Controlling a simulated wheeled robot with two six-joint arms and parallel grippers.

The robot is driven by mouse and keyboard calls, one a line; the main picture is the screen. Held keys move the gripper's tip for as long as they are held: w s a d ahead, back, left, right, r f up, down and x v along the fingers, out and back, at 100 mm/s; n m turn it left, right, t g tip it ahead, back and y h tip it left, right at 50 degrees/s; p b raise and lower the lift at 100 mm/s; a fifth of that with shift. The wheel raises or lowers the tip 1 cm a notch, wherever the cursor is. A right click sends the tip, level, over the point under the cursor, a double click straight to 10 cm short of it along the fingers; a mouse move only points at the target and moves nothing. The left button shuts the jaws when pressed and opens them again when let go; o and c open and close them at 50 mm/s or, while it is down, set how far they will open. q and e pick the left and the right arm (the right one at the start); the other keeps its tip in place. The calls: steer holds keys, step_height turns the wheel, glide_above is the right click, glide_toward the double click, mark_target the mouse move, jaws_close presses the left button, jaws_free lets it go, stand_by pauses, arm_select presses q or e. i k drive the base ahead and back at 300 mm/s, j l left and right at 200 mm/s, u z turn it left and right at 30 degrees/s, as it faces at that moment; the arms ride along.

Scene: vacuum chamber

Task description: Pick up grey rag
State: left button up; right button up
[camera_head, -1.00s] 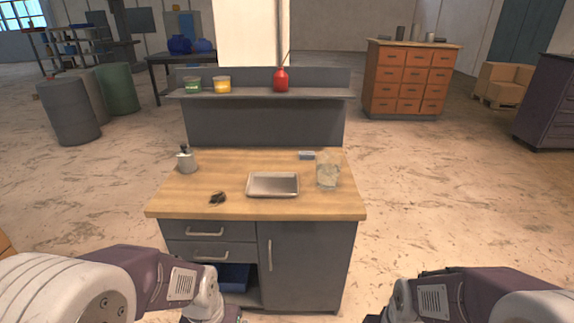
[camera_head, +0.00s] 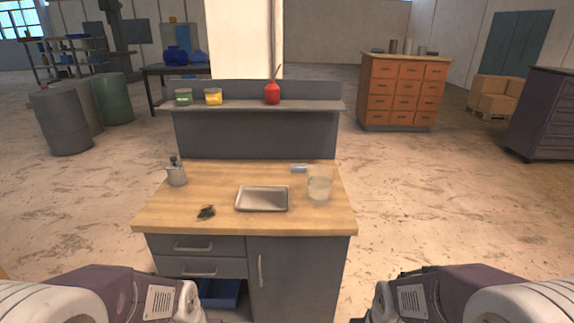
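A small dark, crumpled item (camera_head: 206,212) lies on the front left of the wooden workbench top (camera_head: 165,213). It may be the grey rag, but it is too small to be sure. My left and right arms show at the bottom corners, in front of the bench. Both grippers are outside the picture, so their fingers are hidden. Nothing touches the dark item.
A metal tray (camera_head: 262,199) lies mid-bench. A clear beaker (camera_head: 319,186) stands to its right, with a small grey-blue block (camera_head: 299,169) behind. A metal bottle (camera_head: 176,174) stands at left. A shelf (camera_head: 240,105) holds two jars and a red oil can (camera_head: 272,93).

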mark_target(295, 167)
steer(key=i+l+u, duration=0.65)
steer(key=l+u, duration=0.2)
steer(key=l, duration=0.25)
steer(key=i+l+u, duration=0.15)
steer(key=l+u, duration=0.25)
steer(key=l, duration=0.3)
steer(key=i+l+u, duration=0.1)
steer(key=l+u, duration=0.35)
steer(key=l, duration=0.25)
steer(key=l+u, duration=0.4)
steer(key=l, duration=0.3)
steer(key=k+l+u, duration=0.2)
steer(key=l+u, duration=0.2)
steer(key=l, duration=0.3)
steer(key=k+l+u, duration=0.25)
steer(key=l+u, duration=0.2)
steer(key=l, duration=0.25)
steer(key=k+l+u, duration=0.4)
steer(key=l, duration=0.15)
steer(key=i+l+u, duration=0.1)
steer(key=i+l, duration=0.3)
